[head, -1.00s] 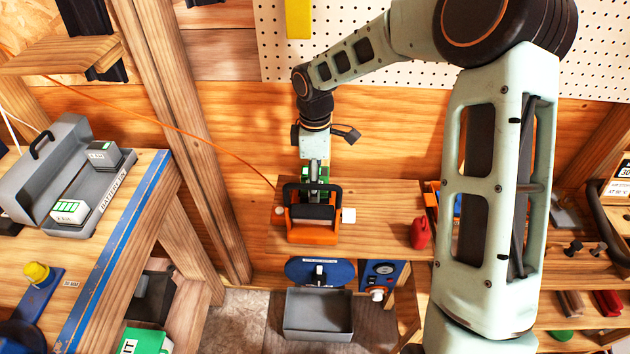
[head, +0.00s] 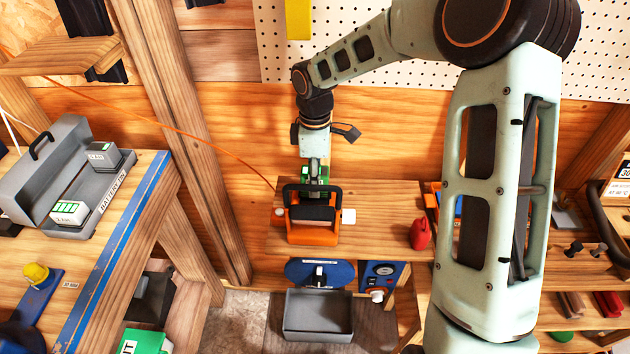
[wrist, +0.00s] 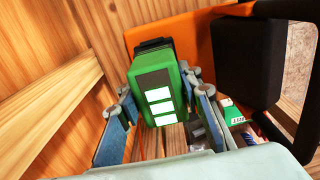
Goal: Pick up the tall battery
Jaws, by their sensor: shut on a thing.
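The tall battery (wrist: 158,88) is a green block with white bars on its face and a black top. It sits between the two fingers of my gripper (wrist: 163,105) in the wrist view, and the fingers are shut on its sides. In the head view a bit of its green (head: 316,174) shows below my gripper (head: 314,168), behind the black handle of an orange device (head: 312,234). The handle and device hide the battery's lower part there. I cannot tell whether it touches the shelf.
A wooden wall is close behind.

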